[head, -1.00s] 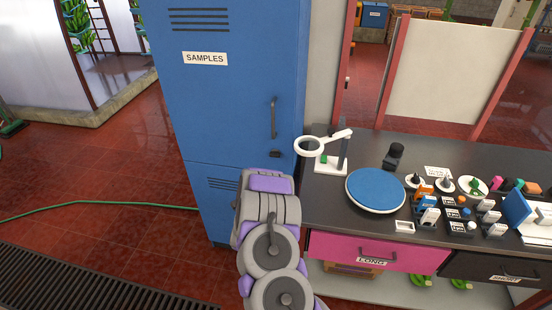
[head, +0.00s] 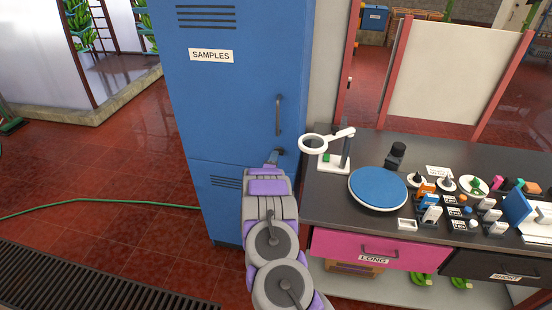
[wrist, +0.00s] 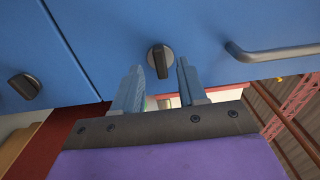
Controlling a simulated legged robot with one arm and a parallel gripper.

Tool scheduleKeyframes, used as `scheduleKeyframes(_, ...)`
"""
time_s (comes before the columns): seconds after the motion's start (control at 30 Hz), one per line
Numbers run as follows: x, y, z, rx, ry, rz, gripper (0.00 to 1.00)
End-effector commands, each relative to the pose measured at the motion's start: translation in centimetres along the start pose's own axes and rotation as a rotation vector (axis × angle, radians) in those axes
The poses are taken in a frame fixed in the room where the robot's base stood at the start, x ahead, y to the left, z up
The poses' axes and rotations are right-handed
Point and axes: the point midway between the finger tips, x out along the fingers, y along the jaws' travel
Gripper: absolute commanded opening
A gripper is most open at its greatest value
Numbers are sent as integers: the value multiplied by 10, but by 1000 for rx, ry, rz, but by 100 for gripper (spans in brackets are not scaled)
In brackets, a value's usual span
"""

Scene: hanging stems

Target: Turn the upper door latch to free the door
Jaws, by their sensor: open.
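The blue SAMPLES locker (head: 235,110) has an upper door with a grey bar handle (head: 278,115). The dark upper latch (head: 280,152) is just below that handle. In the wrist view the upper latch (wrist: 160,60) is a round knob with a raised bar running nearly up and down the picture. My gripper (head: 272,157) is open at the latch; in the wrist view its fingertips (wrist: 160,66) lie on either side of the bar, empty. I cannot tell whether they touch it. A second dark latch (wrist: 25,87) is on the lower door, across the seam.
A dark bench stands right of the locker, with a white ring magnifier (head: 318,145) close to my gripper and a blue round turntable (head: 378,188). A pink drawer (head: 365,250) is below. A green hose (head: 120,203) crosses the open red floor at left.

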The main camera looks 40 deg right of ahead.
Motion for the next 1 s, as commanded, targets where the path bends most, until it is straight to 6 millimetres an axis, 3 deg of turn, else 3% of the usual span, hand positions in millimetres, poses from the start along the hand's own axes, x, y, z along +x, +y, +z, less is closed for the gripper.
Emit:
scheduleKeyframes(0.23,24,2,-5,4,2,3,42)
scheduleKeyframes(0.63,24,-1,-1,0,0,0,42)
scheduleKeyframes(1.0,27,2,-4,3,1,3,7)
